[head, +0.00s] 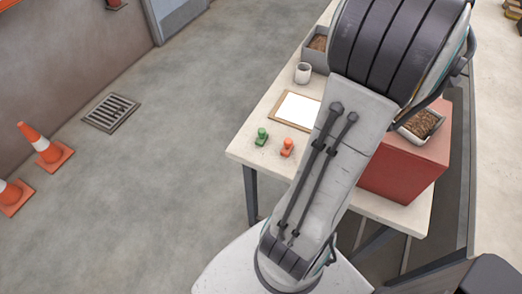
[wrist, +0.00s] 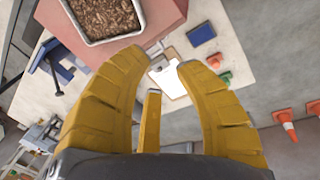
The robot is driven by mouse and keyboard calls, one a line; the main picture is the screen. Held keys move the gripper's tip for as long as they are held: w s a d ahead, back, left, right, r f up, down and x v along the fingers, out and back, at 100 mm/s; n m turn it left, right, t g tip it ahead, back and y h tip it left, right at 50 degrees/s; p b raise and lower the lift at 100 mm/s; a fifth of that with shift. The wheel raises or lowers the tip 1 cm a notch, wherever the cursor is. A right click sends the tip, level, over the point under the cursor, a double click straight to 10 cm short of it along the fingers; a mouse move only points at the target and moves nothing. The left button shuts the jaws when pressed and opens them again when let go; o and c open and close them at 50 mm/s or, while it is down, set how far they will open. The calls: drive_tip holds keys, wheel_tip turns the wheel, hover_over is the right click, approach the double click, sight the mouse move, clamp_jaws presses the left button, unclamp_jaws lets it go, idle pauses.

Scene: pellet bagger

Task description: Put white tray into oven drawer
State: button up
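A white tray (head: 407,135) filled with brown pellets sits on top of a red box (head: 405,172) on the bench. In the wrist view the tray (wrist: 116,37) is at the top left, on the red box (wrist: 160,18). My gripper (wrist: 160,62) has yellow fingers spread wide with nothing between them. It is apart from the tray, whose near rim lies beyond the left finger in the picture. My arm hides the gripper and part of the box in the head view. I cannot make out an oven drawer in either view.
The bench (head: 255,150) holds a clipboard (head: 297,110), a white cup (head: 303,73), a grey bin of pellets (head: 315,58), a green stamp (head: 262,137) and an orange stamp (head: 287,147).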

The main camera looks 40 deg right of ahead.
drive_tip(key=w+a+r+t, duration=0.1)
drive_tip(key=w+a, duration=0.5)
drive_tip(key=a, duration=0.4)
drive_tip(key=w+a+r+t, duration=0.1)
drive_tip(key=w+a, duration=0.6)
drive_tip(key=a, duration=0.3)
drive_tip(key=s+a+f+t+y, duration=0.1)
drive_tip(key=a+f, duration=0.1)
drive_tip(key=a, duration=0.6)
drive_tip(key=s+a+f+t+y, duration=0.1)
drive_tip(key=s+a, duration=0.1)
drive_tip(key=a, duration=0.6)
drive_tip(key=shift+s+a+f, duration=0.25)
drive_tip(key=shift+a+f, duration=0.05)
drive_tip(key=shift+f, duration=0.05)
drive_tip(key=shift+o, duration=0.7)
drive_tip(key=shift+s+a+f+t, duration=0.25)
drive_tip(key=shift+s+a+t, duration=0.1)
drive_tip(key=shift+a, duration=0.15)
drive_tip(key=shift+d, duration=0.1)
